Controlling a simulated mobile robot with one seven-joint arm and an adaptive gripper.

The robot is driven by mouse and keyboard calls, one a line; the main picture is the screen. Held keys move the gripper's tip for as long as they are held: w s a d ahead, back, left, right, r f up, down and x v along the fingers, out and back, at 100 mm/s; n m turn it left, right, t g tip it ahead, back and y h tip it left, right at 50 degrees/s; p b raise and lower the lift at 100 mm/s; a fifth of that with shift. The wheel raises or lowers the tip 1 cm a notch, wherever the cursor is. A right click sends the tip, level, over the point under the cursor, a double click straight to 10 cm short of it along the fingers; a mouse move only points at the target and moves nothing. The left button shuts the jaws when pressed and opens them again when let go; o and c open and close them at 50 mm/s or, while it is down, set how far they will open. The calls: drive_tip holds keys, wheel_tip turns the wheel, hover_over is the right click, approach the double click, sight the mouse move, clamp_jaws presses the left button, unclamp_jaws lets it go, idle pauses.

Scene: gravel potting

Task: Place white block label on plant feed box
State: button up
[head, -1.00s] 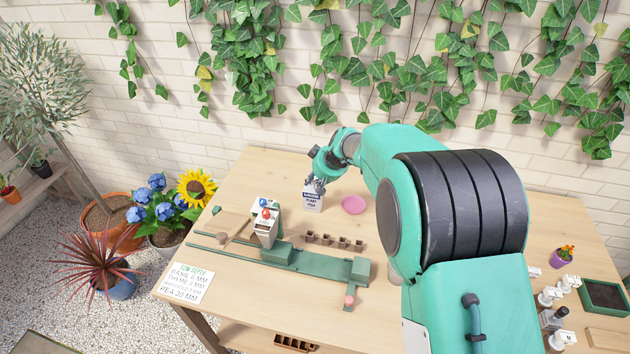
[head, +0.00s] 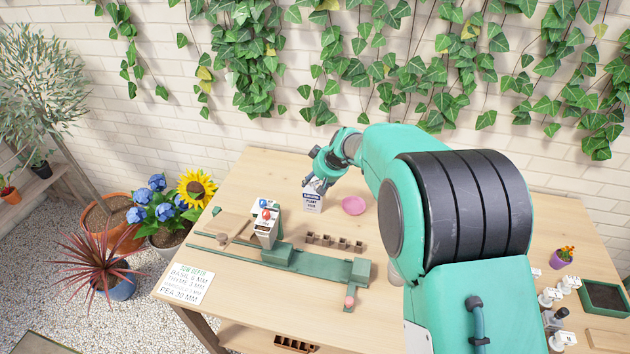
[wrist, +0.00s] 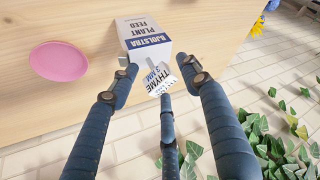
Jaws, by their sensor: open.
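The plant feed box (head: 312,204) stands upright on the table, white with a dark blue band. It also shows in the wrist view (wrist: 145,32), with its lettering readable. The white block label (wrist: 159,82), printed THYME 3 MM, is at the top end of the box between my fingers. It looks tilted, and I cannot tell whether it rests fully on the box. My gripper (wrist: 157,76) is open, its blue fingers spread around the label. In the head view my gripper (head: 318,184) is just above the box, and the label cannot be made out.
A pink saucer (head: 354,205) lies right of the box. A green rail fixture (head: 310,261) and a row of brown seed cells (head: 335,241) are nearer the front. A sowing-depth sheet (head: 186,282) lies at the front left. Small labelled blocks stand at the right.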

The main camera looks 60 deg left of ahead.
drive_tip(key=p+v, duration=0.2)
drive_tip(key=v, duration=0.9)
drive_tip(key=shift+d+r, duration=0.25)
idle(0.7)
